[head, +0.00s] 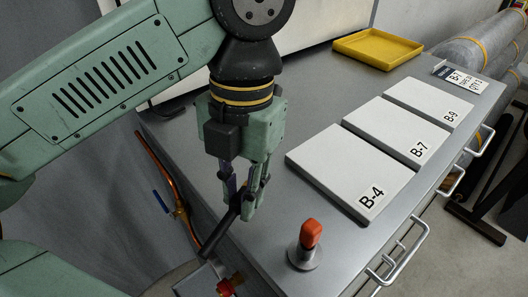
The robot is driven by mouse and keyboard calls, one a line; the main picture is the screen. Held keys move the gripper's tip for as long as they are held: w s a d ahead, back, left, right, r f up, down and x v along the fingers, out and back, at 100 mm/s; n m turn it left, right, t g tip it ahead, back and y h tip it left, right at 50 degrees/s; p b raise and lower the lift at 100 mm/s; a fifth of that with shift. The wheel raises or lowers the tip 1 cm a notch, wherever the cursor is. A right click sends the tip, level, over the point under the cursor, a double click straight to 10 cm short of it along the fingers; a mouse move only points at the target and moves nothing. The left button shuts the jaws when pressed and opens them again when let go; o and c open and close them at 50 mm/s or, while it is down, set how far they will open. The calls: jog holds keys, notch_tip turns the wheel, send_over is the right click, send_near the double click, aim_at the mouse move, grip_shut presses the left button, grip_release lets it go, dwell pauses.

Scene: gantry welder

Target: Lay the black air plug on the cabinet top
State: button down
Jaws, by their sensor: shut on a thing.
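My gripper (243,203) hangs pointing down over the left part of the grey cabinet top (290,208). Its fingers are shut on the black air plug (216,239), a dark rod-like piece. The plug is tilted, its lower end pointing to the lower left, past the cabinet's left edge in the picture. The fingers hide its upper end. I cannot tell how high it is above the cabinet top, or whether its lower end touches anything.
White plates B-4 (348,172), B-7 (397,129) and B-9 (429,101) lie on the right. An orange-capped knob (308,240) stands at the front. A yellow tray (377,47) is at the back. A copper pipe (160,162) and red fitting (226,287) are beside the left edge.

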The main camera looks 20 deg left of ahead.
jog(key=w, duration=0.3)
jog(key=w+a, duration=0.1)
jog(key=w, duration=0.2)
jog(key=w+f+p, duration=0.1)
jog(key=w, duration=0.3)
jog(key=shift+w+a, duration=0.1)
jog(key=shift+a, duration=0.15)
jog(key=shift+w+f+b, duration=0.25)
jog(key=shift+f+b, duration=0.3)
jog(key=shift+f, duration=0.35)
jog(key=shift+w+f+b, duration=0.2)
jog(key=shift+f+b, duration=0.35)
jog(key=shift+f, duration=0.3)
jog(key=shift+f, duration=0.25)
jog(key=c, duration=1.5)
grip_release()
jog(key=shift+o, duration=0.2)
jog(key=shift+r, duration=0.1)
notch_tip(320, 180, up, 12)
jog(key=w+p, duration=0.1)
jog(key=p, duration=0.4)
jog(key=shift+w+p, duration=0.2)
jog(key=shift+p, duration=0.1)
jog(key=shift+r, duration=0.1)
